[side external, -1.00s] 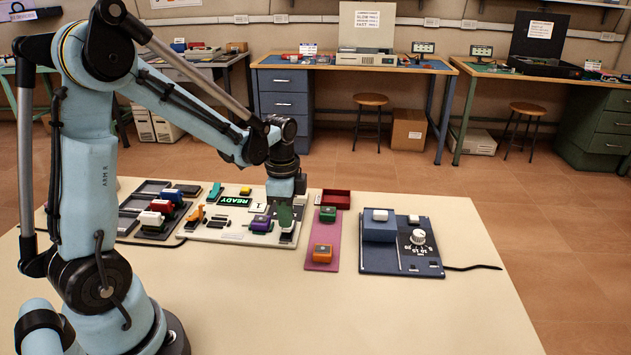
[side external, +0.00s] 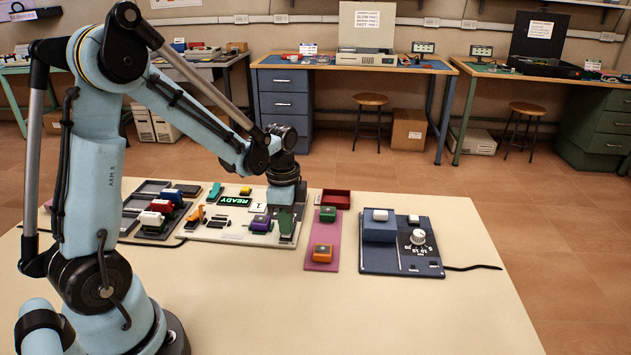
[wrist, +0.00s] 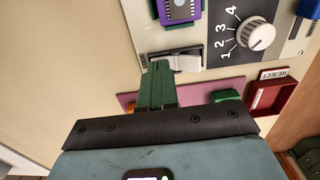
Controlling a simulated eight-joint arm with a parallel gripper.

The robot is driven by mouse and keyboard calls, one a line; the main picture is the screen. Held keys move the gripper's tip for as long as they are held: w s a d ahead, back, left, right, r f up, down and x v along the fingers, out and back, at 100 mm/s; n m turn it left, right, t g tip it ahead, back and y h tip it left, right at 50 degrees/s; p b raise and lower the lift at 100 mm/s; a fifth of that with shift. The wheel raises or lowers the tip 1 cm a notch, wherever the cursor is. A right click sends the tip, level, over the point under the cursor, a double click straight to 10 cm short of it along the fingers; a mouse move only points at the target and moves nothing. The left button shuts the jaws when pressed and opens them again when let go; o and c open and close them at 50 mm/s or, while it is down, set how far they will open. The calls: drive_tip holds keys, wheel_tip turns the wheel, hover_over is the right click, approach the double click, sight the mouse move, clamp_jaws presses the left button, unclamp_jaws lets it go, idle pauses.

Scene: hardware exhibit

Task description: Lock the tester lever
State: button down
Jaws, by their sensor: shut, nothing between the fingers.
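The tester (side external: 228,237) is a pale panel on the table with a lit READY display (side external: 234,201). A purple block (wrist: 181,8) sits in it, and it also shows in the side view (side external: 261,225). In the wrist view a whitish lever-like part (wrist: 183,62) lies just beyond my fingertips, beside the purple block and below the dial. My gripper (wrist: 158,68) has green fingers shut together and empty. The tips are at or very near the lever's left part; I cannot tell whether they touch. In the side view my gripper (side external: 286,232) hides that corner of the tester.
A numbered dial (wrist: 257,34) is close to the fingers. A red reject tray (wrist: 272,109) and a pink strip (side external: 321,262) with green (side external: 327,214) and orange (side external: 322,252) blocks lie to the right. A blue device (side external: 398,262) stands farther right.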

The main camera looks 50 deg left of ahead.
wheel_tip(320, 180, up, 7)
idle(0.9)
drive_tip(key=s+d+r+n+t, duration=0.4)
drive_tip(key=s+d+n+t, duration=0.2)
drive_tip(key=d+n, duration=0.3)
drive_tip(key=shift+d+r+t, duration=0.15)
drive_tip(key=shift+d+t, duration=0.45)
drive_tip(key=shift+d, duration=0.1)
